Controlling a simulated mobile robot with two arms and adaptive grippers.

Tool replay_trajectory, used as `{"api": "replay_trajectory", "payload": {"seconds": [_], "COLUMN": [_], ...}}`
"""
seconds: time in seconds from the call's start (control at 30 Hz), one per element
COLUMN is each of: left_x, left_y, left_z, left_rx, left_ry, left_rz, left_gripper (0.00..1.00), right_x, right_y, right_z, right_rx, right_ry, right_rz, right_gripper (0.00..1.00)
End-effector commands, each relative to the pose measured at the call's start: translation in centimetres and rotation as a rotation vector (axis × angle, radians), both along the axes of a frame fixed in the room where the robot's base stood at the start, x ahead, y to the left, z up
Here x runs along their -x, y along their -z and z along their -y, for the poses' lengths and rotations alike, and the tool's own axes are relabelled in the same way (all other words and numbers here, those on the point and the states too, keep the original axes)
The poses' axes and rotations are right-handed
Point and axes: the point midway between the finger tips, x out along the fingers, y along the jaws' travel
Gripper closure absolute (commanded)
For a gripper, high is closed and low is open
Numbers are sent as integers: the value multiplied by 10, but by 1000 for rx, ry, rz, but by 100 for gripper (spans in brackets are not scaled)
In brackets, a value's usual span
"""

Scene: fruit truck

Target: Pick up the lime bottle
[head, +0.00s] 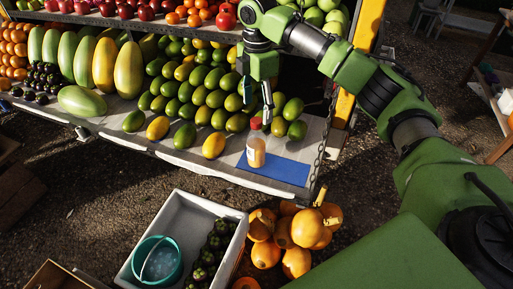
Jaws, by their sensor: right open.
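The lime bottle (256,150) stands upright at the front edge of the fruit shelf (195,163). It has a red cap and a pale orange-yellow body. It stands at the left end of a blue mat (277,169). My right gripper (257,103) points down just above and behind the bottle's cap. Its two fingers are apart, with nothing seen between them. In this view the fingertips come close to the cap, and I cannot tell if they touch it. My left gripper is out of view.
Mangoes (208,97) are piled close behind the bottle and gripper. A chain (322,150) hangs to the right of the mat. Below stand a white crate (205,202) with a teal bucket (157,262) and a pile of orange fruit (284,232).

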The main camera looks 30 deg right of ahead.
Motion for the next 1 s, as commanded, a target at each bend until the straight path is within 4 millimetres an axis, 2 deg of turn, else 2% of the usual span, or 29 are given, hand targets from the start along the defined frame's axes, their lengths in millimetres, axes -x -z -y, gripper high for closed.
{"api": "replay_trajectory", "payload": {"seconds": [0.3, 0.4, 0.63, 0.83, 1.0], "left_x": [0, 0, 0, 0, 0], "left_y": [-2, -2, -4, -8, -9], "left_z": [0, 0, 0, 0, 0], "left_rx": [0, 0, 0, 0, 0], "left_ry": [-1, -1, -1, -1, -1], "left_rz": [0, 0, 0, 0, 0], "left_gripper": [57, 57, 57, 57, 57], "right_x": [1, 0, -2, -5, -6], "right_y": [59, 73, 89, 120, 133], "right_z": [1, 0, 0, 0, 0], "right_rx": [1, 1, 0, 1, 1], "right_ry": [1, 1, 1, 1, 0], "right_rz": [-4, -2, -1, -2, 1], "right_gripper": [37, 37, 37, 37, 37]}}
